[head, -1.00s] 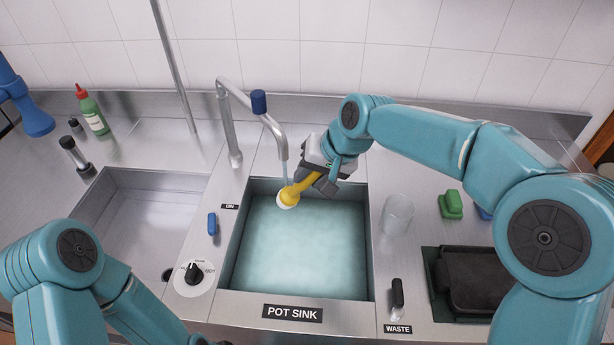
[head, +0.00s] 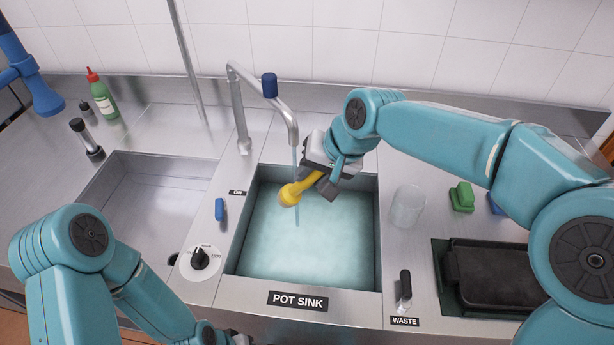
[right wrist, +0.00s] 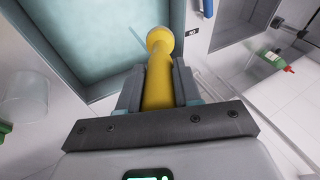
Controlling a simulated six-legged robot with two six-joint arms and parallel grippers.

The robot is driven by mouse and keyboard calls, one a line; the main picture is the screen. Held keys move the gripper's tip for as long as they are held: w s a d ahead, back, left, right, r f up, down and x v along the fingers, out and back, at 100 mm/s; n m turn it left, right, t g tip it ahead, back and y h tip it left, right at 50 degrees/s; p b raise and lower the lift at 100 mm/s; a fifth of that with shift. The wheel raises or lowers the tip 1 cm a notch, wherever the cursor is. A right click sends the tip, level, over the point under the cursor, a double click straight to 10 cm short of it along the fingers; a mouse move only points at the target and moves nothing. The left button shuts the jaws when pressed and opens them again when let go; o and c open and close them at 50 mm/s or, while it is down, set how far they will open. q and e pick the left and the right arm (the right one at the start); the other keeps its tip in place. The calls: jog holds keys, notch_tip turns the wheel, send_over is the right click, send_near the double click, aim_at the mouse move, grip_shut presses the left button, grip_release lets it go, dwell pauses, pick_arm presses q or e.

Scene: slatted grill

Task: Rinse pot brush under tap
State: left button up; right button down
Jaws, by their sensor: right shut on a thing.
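The pot brush is yellow, with its round head (head: 289,194) over the pot sink (head: 232,245). My right gripper (head: 322,182) is shut on its handle, which also shows between the fingers in the right wrist view (right wrist: 158,85). The brush tilts down to the left, and its bristles are hidden. The tap (head: 291,125) stands behind the sink, and a thin water stream (head: 296,160) falls from its spout. The stream passes at the brush head's right side; I cannot tell if they touch. My left gripper (head: 232,337) barely shows at the bottom edge.
Cloudy water fills the pot sink. A clear glass (head: 407,207), a green block (head: 462,197) and a black waste lever (head: 405,285) are at its right. A blue lever (head: 219,209) and a dial (head: 199,258) are at its left, beside an empty basin (head: 150,200).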

jog(key=s+a, duration=0.1)
jog(key=s, duration=0.1)
jog(key=s+a+b, duration=0.1)
jog(key=shift+s+a, duration=0.1)
jog(key=shift+s, duration=0.3)
jog(key=shift+w, duration=0.1)
jog(key=shift+r, duration=0.1)
dwell(0.9)
jog(key=s+a+r+p, duration=0.1)
jog(key=s+a+r, duration=0.1)
jog(key=s+r, duration=0.2)
jog(key=shift+s+a, duration=0.25)
jog(key=shift+f, duration=0.1)
dwell(0.4)
